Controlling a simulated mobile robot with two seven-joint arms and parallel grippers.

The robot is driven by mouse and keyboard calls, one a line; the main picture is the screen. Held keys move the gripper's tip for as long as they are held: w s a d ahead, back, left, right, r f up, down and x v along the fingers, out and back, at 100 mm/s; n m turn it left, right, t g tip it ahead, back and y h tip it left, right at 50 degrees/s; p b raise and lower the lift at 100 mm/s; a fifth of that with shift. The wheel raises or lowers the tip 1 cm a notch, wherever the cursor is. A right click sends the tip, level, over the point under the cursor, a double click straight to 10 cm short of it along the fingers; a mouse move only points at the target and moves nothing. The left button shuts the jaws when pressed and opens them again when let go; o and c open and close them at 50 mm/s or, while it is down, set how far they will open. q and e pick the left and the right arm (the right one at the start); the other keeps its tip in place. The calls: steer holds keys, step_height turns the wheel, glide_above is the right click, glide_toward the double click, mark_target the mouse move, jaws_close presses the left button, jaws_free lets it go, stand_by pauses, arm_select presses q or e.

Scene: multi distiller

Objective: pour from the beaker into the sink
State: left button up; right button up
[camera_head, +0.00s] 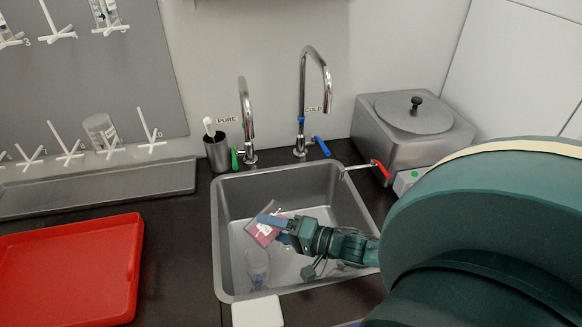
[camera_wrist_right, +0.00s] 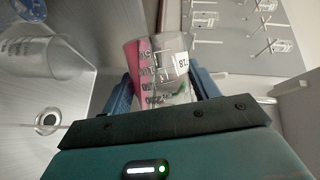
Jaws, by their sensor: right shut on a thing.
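The beaker (camera_head: 266,231) is clear glass with pink liquid in it, held over the sink basin and tilted. In the right wrist view the beaker (camera_wrist_right: 158,72) shows printed marks and a white number label, with the pink along its left side. My right gripper (camera_head: 284,229) is shut on the beaker, with blue fingers on either side of it. The steel sink (camera_head: 229,240) lies below. I cannot tell whether liquid is leaving the rim. My left gripper is not in view.
Another clear glass vessel (camera_head: 257,267) lies in the sink. Two taps, PURE (camera_head: 247,120) and COLD (camera_head: 303,100), stand behind it. A dark cup (camera_head: 217,151) with a white tool stands by the PURE tap. A steel bath (camera_head: 413,130) is at right, a red tray (camera_head: 68,270) at left.

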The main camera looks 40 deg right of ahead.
steer(key=shift+d+r+m, duration=0.1)
steer(key=shift+d+m, duration=0.2)
steer(key=shift+d+r+b, duration=0.15)
steer(key=shift+b, duration=0.15)
steer(key=shift+d+r+m, duration=0.15)
steer(key=shift+r+m, duration=0.05)
steer(key=shift+m, duration=0.4)
steer(key=shift+d+r+t, duration=0.1)
steer(key=shift+t, duration=0.2)
steer(key=shift+w+d+r+m, duration=0.1)
steer(key=shift+m, duration=0.4)
